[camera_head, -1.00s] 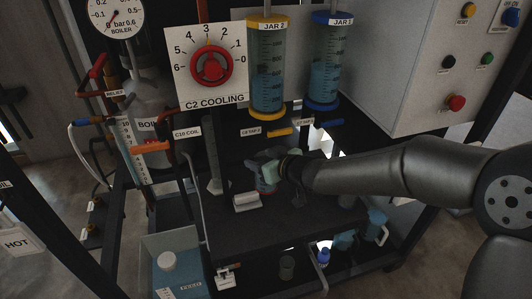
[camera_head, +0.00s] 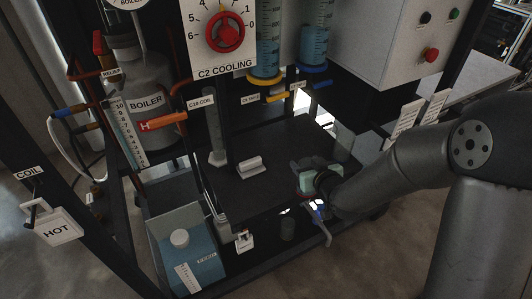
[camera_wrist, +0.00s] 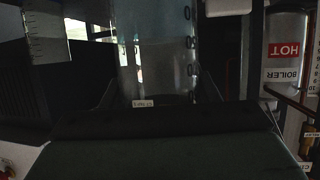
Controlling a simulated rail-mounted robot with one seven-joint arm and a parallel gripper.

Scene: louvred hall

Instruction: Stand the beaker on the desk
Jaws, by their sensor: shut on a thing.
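My gripper (camera_head: 312,172) is over the front right of the rig's black shelf (camera_head: 268,192), its pale green jaw part facing up. In the wrist view the beaker (camera_wrist: 160,60), clear with dark graduation marks, stands out between the two dark fingers (camera_wrist: 158,98); the jaws are shut on it. The wrist picture is upside down, with lettering inverted. In the head view the beaker is mostly hidden by the gripper and hard to make out. A pale grey flat surface (camera_head: 478,82) at the far right may be the desk.
A white block (camera_head: 250,167) lies on the shelf. The boiler (camera_head: 125,75), orange and blue valve handles and jars stand to the left and behind. Two white lettered cards (camera_head: 403,122) stand behind my arm. A blue feed tank (camera_head: 190,250) is at the lower left.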

